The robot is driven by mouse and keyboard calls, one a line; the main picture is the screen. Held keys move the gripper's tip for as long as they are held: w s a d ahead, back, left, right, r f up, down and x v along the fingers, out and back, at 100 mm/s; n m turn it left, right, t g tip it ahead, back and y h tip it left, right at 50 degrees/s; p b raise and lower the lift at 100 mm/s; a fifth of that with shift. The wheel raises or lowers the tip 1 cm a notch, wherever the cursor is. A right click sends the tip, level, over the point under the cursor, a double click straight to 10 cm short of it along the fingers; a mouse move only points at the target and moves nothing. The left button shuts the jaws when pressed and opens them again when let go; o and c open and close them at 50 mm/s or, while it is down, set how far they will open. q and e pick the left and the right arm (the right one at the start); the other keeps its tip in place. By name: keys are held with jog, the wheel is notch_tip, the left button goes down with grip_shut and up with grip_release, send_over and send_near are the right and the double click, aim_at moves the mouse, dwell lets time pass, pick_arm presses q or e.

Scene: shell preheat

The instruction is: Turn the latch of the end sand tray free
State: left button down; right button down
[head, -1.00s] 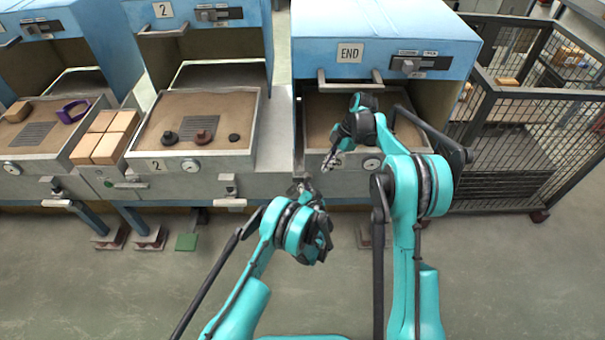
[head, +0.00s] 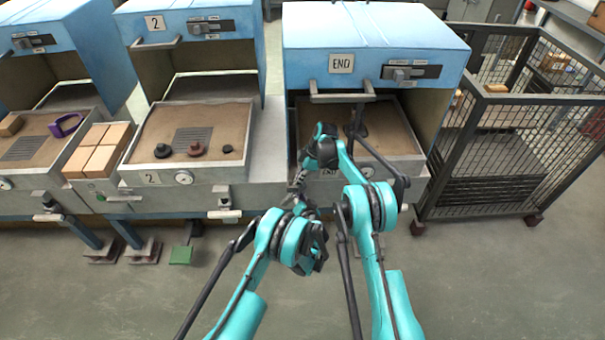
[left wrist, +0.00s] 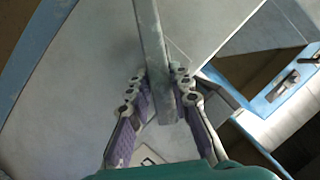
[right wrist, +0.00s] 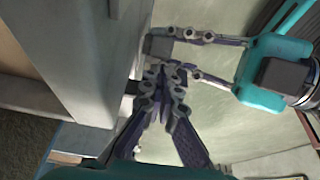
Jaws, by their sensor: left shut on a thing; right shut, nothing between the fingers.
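The end sand tray (head: 410,163) sits in the bay under the END plate, its front partly hidden by my right arm. My left gripper (head: 306,203) is low at the tray's front left. In the left wrist view its fingers (left wrist: 163,88) are closed on a grey bar (left wrist: 150,35), which I take to be the latch. In the right wrist view the end of the latch (right wrist: 158,46) shows between the left fingers. My right gripper (head: 298,183) is shut and empty; its fingertips (right wrist: 160,80) are right beside that grey end. Contact is unclear. The latch is hidden in the head view.
Station 2's tray (head: 190,176) holds dark and reddish round parts, and its own latch (head: 224,200) is below its front. Tan blocks (head: 100,148) lie left of it. A wire cage cart (head: 480,160) stands at the right. The floor in front is open.

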jog(key=shift+x, duration=0.9)
pick_arm(q)
jog(key=shift+r, duration=0.1)
jog(key=shift+a, duration=0.1)
pick_arm(e)
jog(key=shift+d+f, duration=0.4)
jog(key=shift+d, duration=0.2)
pick_arm(q)
jog(key=c, duration=1.4)
grip_release()
jog(key=shift+o, duration=0.2)
jog(key=shift+w, duration=0.1)
pick_arm(e)
jog(key=shift+d, duration=0.1)
